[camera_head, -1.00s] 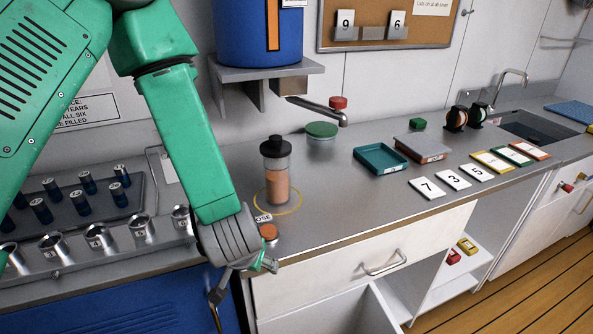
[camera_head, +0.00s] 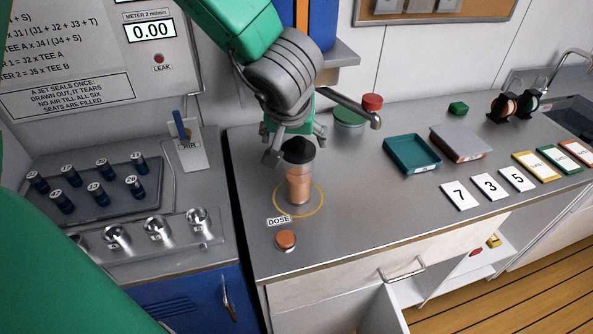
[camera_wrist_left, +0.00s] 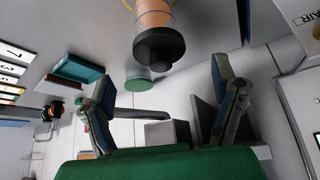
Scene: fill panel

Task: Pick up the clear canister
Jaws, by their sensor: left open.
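The clear canister (camera_head: 299,186) stands upright on the grey counter inside a yellow ring. It has a black lid and brownish-orange contents. My left gripper (camera_head: 294,143) is open above the canister, its fingers near the lid, which partly hides behind them in the head view. In the left wrist view the canister (camera_wrist_left: 153,14) shows at the top, lid towards me. The lid is just past the tips of the open left gripper (camera_wrist_left: 163,72), between the lines of the two fingers. I see no clear contact. My right gripper is not in view.
A spout with a red knob (camera_head: 372,102) reaches out close to the right of my gripper. An orange button (camera_head: 286,239) is in front of the canister. A teal tray (camera_head: 411,155) stands to the right, metal cups (camera_head: 157,229) to the left.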

